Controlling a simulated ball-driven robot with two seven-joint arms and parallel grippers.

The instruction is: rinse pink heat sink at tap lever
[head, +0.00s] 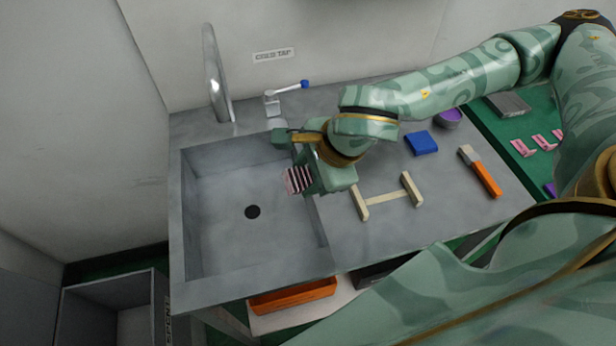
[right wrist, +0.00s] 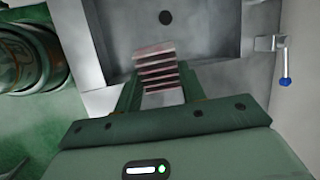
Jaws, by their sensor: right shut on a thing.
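The pink heat sink (head: 298,180) has dark gaps between its fins and is held by my right gripper (head: 302,172) over the right edge of the sink basin (head: 215,170). In the right wrist view the finned heat sink (right wrist: 156,68) sits between the two fingers. The tap lever (head: 290,91) has a blue tip and stands on the counter behind my right gripper, apart from it; it also shows in the right wrist view (right wrist: 284,62). The curved tap spout (head: 214,75) stands at the back of the sink. My left gripper is not in view.
A wooden H-shaped rack (head: 385,198), a blue block (head: 421,143), a purple bowl (head: 450,117) and an orange-handled tool (head: 482,172) are on the counter right of the sink. Pink parts (head: 537,143) lie on a green surface at far right. The basin floor is clear around the drain (head: 252,212).

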